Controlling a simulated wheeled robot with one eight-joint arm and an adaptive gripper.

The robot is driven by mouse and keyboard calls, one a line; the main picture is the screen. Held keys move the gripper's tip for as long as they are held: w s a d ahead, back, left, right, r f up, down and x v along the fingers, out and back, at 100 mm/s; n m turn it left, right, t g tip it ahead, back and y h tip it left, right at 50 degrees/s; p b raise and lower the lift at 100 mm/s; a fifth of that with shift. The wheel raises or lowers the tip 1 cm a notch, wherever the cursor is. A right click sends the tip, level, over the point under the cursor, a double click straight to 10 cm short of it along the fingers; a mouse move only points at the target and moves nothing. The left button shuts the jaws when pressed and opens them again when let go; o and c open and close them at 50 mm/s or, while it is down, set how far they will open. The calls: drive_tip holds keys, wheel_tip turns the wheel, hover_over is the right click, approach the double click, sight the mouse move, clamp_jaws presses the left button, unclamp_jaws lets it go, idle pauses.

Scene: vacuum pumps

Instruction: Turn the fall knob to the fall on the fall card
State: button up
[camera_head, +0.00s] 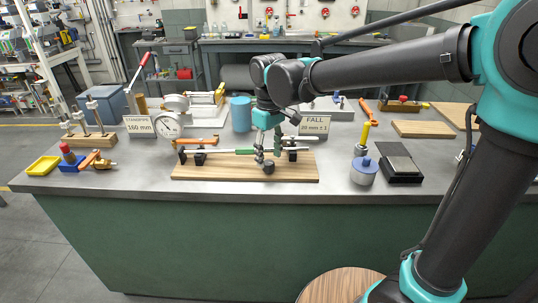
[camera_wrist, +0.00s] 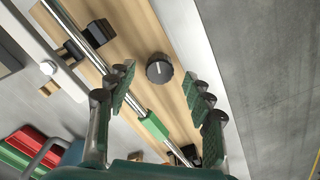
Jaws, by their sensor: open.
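The fall knob is a small round black knob (camera_head: 268,168) on the front of a wooden board (camera_head: 205,171). In the wrist view the knob (camera_wrist: 159,68) carries a short pale mark. The fall card (camera_head: 314,121) stands behind the board; it reads "FALL" with a value in mm, partly hidden by my arm. My gripper (camera_head: 267,153) points down over the board, above the knob. In the wrist view my open gripper (camera_wrist: 160,76) has its green-padded fingers on either side of the knob, with visible gaps and no clear contact.
A steel rod with a green sleeve (camera_wrist: 154,125) runs along the board beside the knob, between black supports. A dial gauge (camera_head: 167,125) and the standpipe card (camera_head: 139,124) stand to the left.

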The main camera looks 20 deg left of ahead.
drive_tip(key=shift+r, duration=3)
